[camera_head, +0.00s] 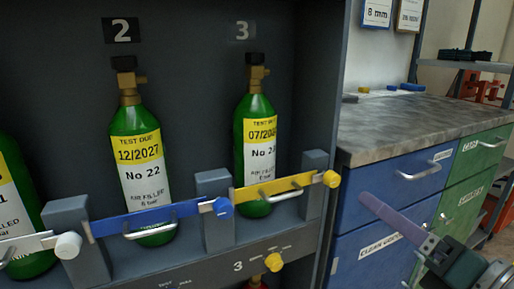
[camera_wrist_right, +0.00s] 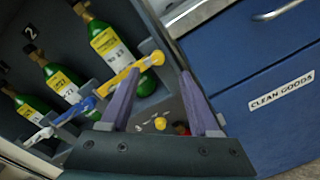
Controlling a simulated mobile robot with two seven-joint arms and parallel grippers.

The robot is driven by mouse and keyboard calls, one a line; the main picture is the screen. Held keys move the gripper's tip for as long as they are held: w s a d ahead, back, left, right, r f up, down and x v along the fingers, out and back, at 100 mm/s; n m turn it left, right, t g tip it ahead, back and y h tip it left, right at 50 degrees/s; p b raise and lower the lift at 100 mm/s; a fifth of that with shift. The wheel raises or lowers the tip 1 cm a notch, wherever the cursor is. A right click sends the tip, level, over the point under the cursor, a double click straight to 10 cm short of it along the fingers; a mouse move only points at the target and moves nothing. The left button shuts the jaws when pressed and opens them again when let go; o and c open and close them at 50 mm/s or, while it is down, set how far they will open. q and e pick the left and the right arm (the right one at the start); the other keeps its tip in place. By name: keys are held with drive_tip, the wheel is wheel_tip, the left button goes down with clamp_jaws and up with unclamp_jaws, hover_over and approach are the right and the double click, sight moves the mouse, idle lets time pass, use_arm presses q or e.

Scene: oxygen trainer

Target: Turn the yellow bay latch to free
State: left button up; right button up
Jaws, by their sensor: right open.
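The yellow bay latch is a yellow bar (camera_head: 285,187) with a silver handle across the front of bay 3, with a round yellow knob (camera_head: 331,179) at its right end. The bar lies across the green cylinder (camera_head: 257,140) labelled No 23. In the right wrist view the yellow bar (camera_wrist_right: 125,75) and its knob (camera_wrist_right: 158,57) lie ahead, near the fingertips in the picture. My right gripper (camera_head: 368,200) is to the right of the latch, apart from it, with purple fingers open and empty (camera_wrist_right: 157,84). My left gripper is not in view.
A blue bar (camera_head: 150,218) crosses bay 2 and a white one (camera_head: 25,246) crosses the bay left of it. A lower yellow knob (camera_head: 273,262) sits on the panel marked 3. Blue drawers (camera_head: 385,195) under a grey worktop (camera_head: 430,125) stand close at the right.

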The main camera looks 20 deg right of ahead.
sight(336, 181)
drive_tip(key=w, duration=0.6)
drive_tip(key=w+a, duration=0.1)
drive_tip(key=w, duration=0.2)
drive_tip(key=shift+f+b, duration=0.1)
drive_tip(key=shift+b, duration=0.3)
clamp_jaws()
